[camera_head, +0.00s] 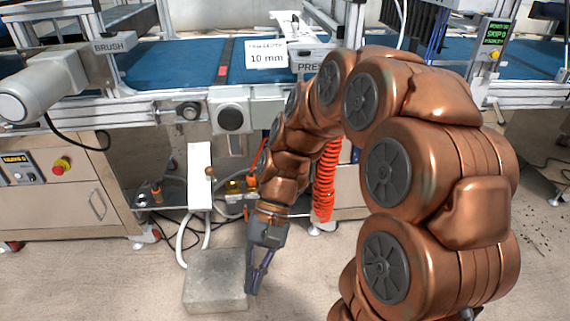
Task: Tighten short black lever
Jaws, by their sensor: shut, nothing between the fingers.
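My gripper (254,284) hangs low in the middle of the view, fingers pointing down and shut with nothing between them. It is beside the right edge of a grey block on the floor; I cannot tell whether they touch. I cannot clearly pick out the short black lever. A small dark part (295,22) shows on the press unit behind the "10 mm" sign (266,56), but it is too small to identify. My arm hides part of the machine on the right of the press area.
The grey block (213,281) stands on the floor below a white upright panel (200,170). An orange coiled hose (324,182) hangs behind my arm. Blue conveyor belt (175,62) runs across the back. A cabinet (60,205) with a red button is left. Floor at lower left is clear.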

